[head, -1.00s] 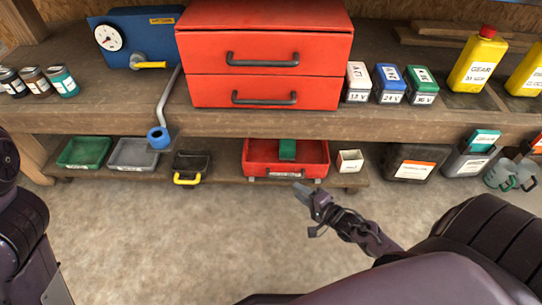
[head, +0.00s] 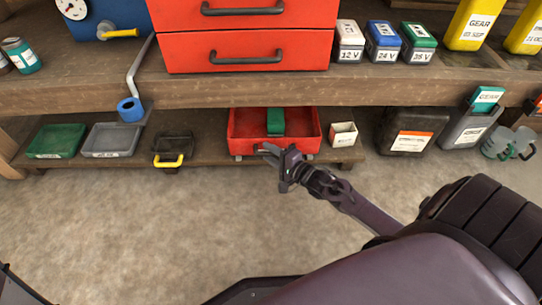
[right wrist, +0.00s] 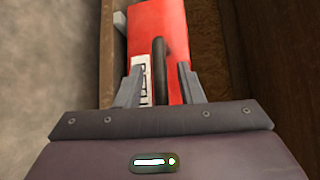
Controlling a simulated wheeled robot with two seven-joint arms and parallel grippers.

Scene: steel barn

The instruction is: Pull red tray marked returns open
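The red tray (head: 240,146) sits on the low shelf under the workbench, with a green block (head: 275,122) inside it. In the right wrist view the tray's red front (right wrist: 150,20) carries a white label (right wrist: 140,75), partly hidden by a finger, and a dark upright-looking handle (right wrist: 159,62). My right gripper (head: 272,153) is at the tray's front edge. In its wrist view the two fingers (right wrist: 160,88) are apart, one on each side of the handle, with gaps visible. My left gripper is out of view.
On the low shelf, a black bin with a yellow handle (head: 170,160) stands left of the tray and a small white box (head: 343,134) close on its right. The bench edge (head: 200,93) overhangs above. The floor in front (head: 140,220) is clear.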

